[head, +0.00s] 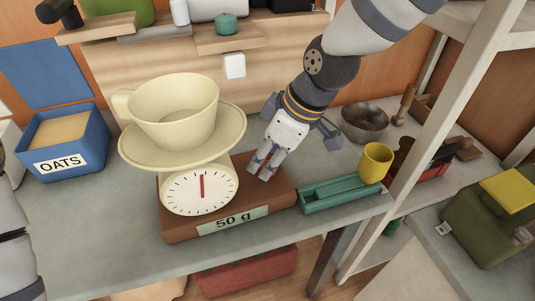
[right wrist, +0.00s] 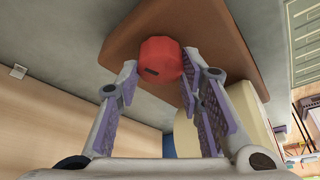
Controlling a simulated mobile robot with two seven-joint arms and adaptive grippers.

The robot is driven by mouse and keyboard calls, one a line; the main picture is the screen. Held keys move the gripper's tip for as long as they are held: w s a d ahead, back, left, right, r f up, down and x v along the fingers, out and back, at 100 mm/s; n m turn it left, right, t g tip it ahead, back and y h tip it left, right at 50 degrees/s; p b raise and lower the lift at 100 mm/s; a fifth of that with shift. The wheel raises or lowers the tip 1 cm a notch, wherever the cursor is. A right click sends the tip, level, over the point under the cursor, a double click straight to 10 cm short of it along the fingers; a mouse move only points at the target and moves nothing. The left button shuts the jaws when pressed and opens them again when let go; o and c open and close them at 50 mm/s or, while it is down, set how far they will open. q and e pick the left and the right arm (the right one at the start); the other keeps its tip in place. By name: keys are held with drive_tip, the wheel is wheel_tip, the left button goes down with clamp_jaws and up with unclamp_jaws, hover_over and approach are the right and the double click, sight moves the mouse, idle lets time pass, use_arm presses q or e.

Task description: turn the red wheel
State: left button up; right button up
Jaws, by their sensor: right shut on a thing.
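The red wheel (right wrist: 160,62) is a faceted knob with a dark mark, on the brown base (right wrist: 125,40) of the scale in the right wrist view. My right gripper (right wrist: 159,75) is shut on the wheel, with one finger on each side of it. In the head view my right gripper (head: 262,172) reaches down over the right part of the brown scale base (head: 187,229), and its fingers largely hide the wheel. The white dial (head: 190,190) has a red needle pointing about straight up, above a "50 g" label (head: 232,220). My left gripper is out of view.
A cream cup (head: 175,110) stands on the scale's pan (head: 135,152), close left of my right arm. A green tray (head: 340,192), yellow cup (head: 375,162) and metal bowl (head: 364,122) are to the right. A blue OATS box (head: 85,155) is at left.

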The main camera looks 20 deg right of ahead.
sight(278, 180)
drive_tip(key=shift+m+t+h, duration=0.5)
drive_tip(key=shift+m+h, duration=0.2)
drive_tip(key=shift+m, duration=1.5)
drive_tip(key=o, duration=1.2)
drive_tip(key=shift+c, duration=0.2)
drive_tip(key=v, duration=0.7)
drive_tip(key=shift+s+r, duration=0.15)
drive_tip(key=shift+r, duration=0.05)
